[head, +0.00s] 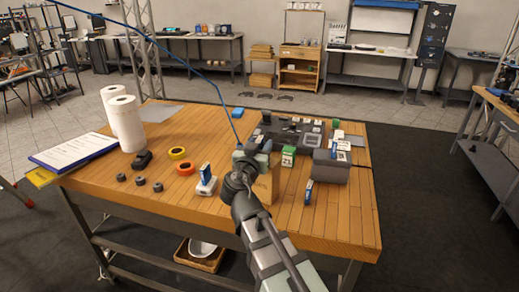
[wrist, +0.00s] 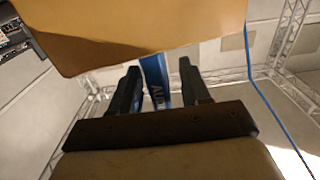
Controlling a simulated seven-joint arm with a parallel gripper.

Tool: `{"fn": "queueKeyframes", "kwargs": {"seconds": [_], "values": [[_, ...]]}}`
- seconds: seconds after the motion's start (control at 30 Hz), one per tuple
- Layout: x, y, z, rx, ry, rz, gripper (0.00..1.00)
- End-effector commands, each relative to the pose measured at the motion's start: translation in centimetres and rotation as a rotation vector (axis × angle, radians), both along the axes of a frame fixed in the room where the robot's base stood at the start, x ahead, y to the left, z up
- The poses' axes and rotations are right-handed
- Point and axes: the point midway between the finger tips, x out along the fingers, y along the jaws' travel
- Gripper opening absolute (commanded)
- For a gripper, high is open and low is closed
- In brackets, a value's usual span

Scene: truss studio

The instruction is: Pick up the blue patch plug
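A blue plug-like piece (wrist: 156,80) with white letters, partly legible as "AU", stands between the two dark fingers of my gripper (wrist: 160,66) in the wrist view. A narrow gap shows between it and the right finger; the left finger overlaps its edge. My gripper appears open around it, and no firm hold is visible. In the head view my gripper (head: 242,155) is above the middle of the wooden table, and the blue piece cannot be made out there. A thin blue cable (head: 190,65) comes down from the upper left and ends at my gripper; it also shows in the wrist view (wrist: 262,90).
A cardboard-coloured box (head: 268,183) stands right beside my gripper. Around it are a green-and-white box (head: 288,156), a grey case (head: 331,168), a blue-and-white upright item (head: 308,192) and a white-based blue item (head: 206,183). Tape rolls and paper towels occupy the table's left.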

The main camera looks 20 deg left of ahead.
Motion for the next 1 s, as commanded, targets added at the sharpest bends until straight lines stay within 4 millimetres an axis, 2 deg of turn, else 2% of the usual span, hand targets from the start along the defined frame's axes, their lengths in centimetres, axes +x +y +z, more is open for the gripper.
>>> {"fn": "queueKeyframes", "kwargs": {"seconds": [0.07,0.47,0.83,1.0], "values": [[0.0,0.0,0.0,0.000,0.000,0.000,0.38],[0.0,0.0,0.0,0.000,0.000,0.000,0.00],[0.0,0.0,0.2,0.000,0.000,0.000,0.00],[0.0,0.0,1.5,0.003,-0.001,0.000,0.00]]}}
